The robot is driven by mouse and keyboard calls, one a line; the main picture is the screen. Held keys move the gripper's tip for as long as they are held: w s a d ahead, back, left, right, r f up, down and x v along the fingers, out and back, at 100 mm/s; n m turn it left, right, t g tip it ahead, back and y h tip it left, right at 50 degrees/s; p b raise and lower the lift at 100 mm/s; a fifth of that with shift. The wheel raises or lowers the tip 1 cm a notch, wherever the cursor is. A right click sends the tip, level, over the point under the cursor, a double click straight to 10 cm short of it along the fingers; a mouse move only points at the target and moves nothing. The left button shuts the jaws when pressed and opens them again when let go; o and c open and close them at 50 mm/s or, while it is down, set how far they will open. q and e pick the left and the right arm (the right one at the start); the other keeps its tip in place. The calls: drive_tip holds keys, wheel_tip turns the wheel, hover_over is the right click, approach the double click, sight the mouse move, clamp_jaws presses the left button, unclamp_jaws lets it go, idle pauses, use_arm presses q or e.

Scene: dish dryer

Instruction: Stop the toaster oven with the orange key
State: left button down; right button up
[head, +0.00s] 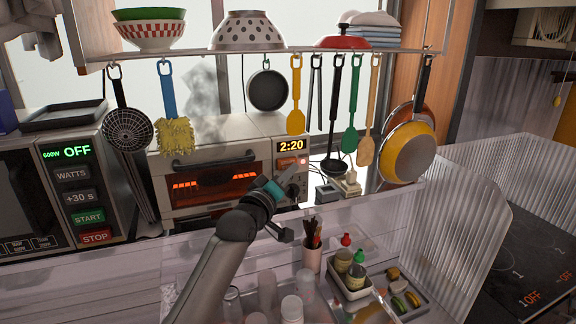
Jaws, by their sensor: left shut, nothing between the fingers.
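The toaster oven (205,188) stands on the counter behind the hanging utensils. Its heating bars glow orange behind the glass door. Its display (291,146) reads 2:20 in orange. The orange key (287,162) is just below the display on the right-hand panel. My left gripper (290,180) is shut and empty, in front of that panel, just below the orange key in the picture. I cannot tell whether it touches the panel. Dark knobs lower on the panel are partly hidden by the gripper. My right gripper is not in view.
Grey smoke (203,95) hangs above the oven. A microwave (75,190) with lit keys stands at left. Utensils and a yellow pan (407,150) hang from the shelf rail. A clear panel, bottles and a cup of dark sticks (312,258) stand in front.

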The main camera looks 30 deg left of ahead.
use_arm(q)
drive_tip(key=shift+w+a, duration=0.1)
drive_tip(key=shift+w+a, duration=0.2)
drive_tip(key=shift+a, duration=0.05)
drive_tip(key=shift+w+a+b, duration=0.35)
drive_tip(key=shift+w+a, duration=0.2)
drive_tip(key=shift+a, duration=0.05)
idle(1.3)
idle(0.3)
drive_tip(key=shift+s+d+p, duration=0.85)
drive_tip(key=shift+d+p, duration=0.1)
drive_tip(key=shift+p, duration=0.25)
drive_tip(key=s+d+p, duration=0.1)
drive_tip(key=d+p, duration=0.1)
drive_tip(key=s+d+p, duration=0.1)
drive_tip(key=s+p, duration=0.1)
drive_tip(key=shift+s+d, duration=0.15)
drive_tip(key=shift+d, duration=0.2)
